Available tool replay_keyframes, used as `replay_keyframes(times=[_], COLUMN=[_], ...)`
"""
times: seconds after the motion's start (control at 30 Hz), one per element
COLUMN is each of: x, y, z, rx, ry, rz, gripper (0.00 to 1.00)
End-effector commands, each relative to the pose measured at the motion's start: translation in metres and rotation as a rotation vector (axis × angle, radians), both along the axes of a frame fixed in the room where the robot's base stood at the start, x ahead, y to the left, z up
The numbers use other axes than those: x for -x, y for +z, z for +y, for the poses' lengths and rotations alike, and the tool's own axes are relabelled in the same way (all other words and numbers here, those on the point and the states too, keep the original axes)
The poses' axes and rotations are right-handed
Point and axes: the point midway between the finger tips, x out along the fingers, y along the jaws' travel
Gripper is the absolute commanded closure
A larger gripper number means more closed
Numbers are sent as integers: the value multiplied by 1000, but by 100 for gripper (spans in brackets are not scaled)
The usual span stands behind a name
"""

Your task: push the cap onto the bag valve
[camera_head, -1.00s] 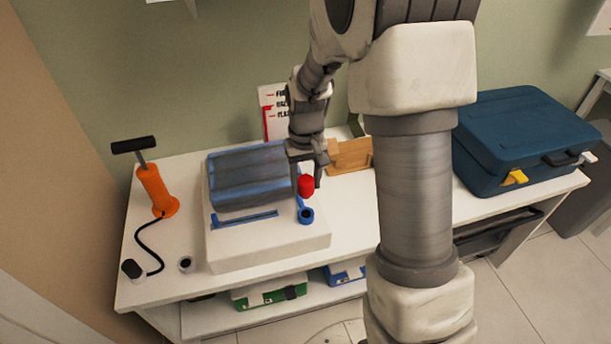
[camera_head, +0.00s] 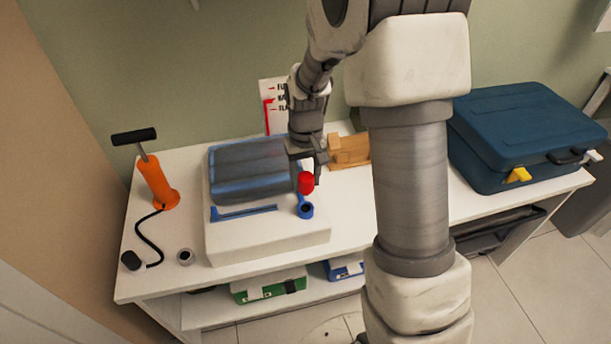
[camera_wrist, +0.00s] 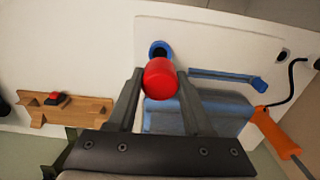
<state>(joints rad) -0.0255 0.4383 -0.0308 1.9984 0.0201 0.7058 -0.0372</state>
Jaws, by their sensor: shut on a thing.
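My gripper (camera_head: 306,178) is shut on the red cap (camera_head: 306,183), which sits between its two fingertips. The red cap also shows close up in the wrist view (camera_wrist: 161,78). The blue valve (camera_head: 305,210) with its dark round opening lies on the front right of the white vacuum bag (camera_head: 265,250). The cap is just behind the valve in the head view and appears apart from it. In the wrist view the valve (camera_wrist: 160,48) shows just beyond the cap, which partly overlaps it. The height of the cap above the bag is hard to tell.
A folded dark blue bundle (camera_head: 248,168) and a blue slider strip (camera_head: 243,212) are on the bag. An orange pump (camera_head: 158,185) with a black hose stands left. A wooden holder (camera_head: 350,152) is behind, and a blue suitcase (camera_head: 520,135) is right.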

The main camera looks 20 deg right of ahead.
Motion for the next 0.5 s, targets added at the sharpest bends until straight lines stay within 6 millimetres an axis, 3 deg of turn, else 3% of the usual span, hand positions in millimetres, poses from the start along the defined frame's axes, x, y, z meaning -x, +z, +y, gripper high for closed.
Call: replay_keyframes(times=[0.3,0.5], x=[0,0], y=[-34,-44], z=[0,0], rx=[0,0], ry=[0,0], rz=[-1,0], gripper=[100,100])
